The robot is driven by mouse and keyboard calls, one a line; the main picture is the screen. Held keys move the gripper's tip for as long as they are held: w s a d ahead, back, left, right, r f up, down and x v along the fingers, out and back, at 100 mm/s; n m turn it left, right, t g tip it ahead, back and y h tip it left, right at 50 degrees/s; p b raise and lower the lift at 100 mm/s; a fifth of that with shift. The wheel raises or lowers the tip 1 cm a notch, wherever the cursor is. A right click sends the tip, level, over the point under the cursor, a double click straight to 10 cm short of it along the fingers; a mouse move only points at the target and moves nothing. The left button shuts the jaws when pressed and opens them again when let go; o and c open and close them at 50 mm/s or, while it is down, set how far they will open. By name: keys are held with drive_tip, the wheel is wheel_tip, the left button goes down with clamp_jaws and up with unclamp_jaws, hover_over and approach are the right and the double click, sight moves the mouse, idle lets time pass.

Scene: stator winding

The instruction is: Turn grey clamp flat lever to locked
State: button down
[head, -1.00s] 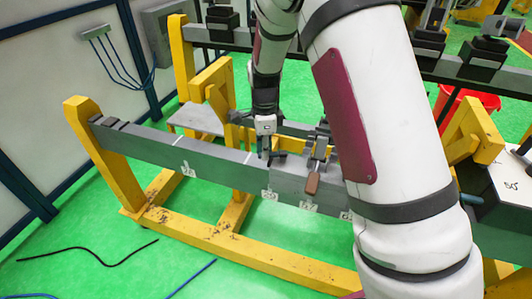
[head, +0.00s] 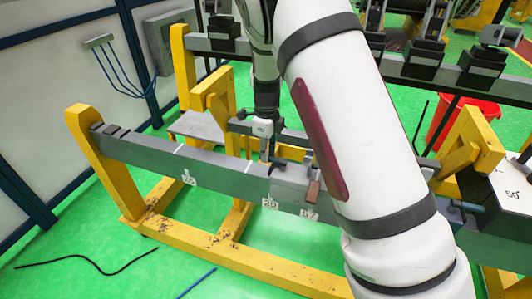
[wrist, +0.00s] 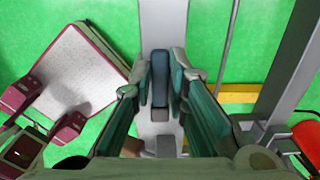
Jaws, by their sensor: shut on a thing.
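My gripper (wrist: 161,78) is shut on a dark slate-grey flat lever (wrist: 160,72), which stands between its two fingertips in the wrist view. In the head view my gripper (head: 264,150) points down at the grey beam (head: 140,152), near the grey clamp block (head: 289,172). The lever itself is too small to make out there. My arm hides part of the beam and clamp area to the right.
A brown handle (head: 313,191) stands just right of my gripper, partly beside my arm. Yellow frame posts (head: 88,140) carry the beam. A red bucket (head: 462,118) stands at the right.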

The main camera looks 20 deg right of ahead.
drive_tip(key=shift+d, duration=0.1)
drive_tip(key=c, duration=1.6)
unclamp_jaws()
drive_tip(key=shift+o, duration=0.2)
wheel_tip(320, 180, up, 12)
drive_tip(key=s+r+n+t+y, duration=0.2)
drive_tip(key=s+r+n, duration=1.05)
drive_tip(key=s, duration=0.45)
drive_tip(key=s+d+n+t+h, duration=0.1)
drive_tip(key=s+n+t+h, duration=0.1)
drive_tip(key=s+n, duration=1.1)
drive_tip(key=s, duration=0.3)
drive_tip(key=shift+d+f+t, duration=0.2)
drive_tip(key=shift+f+t, duration=0.2)
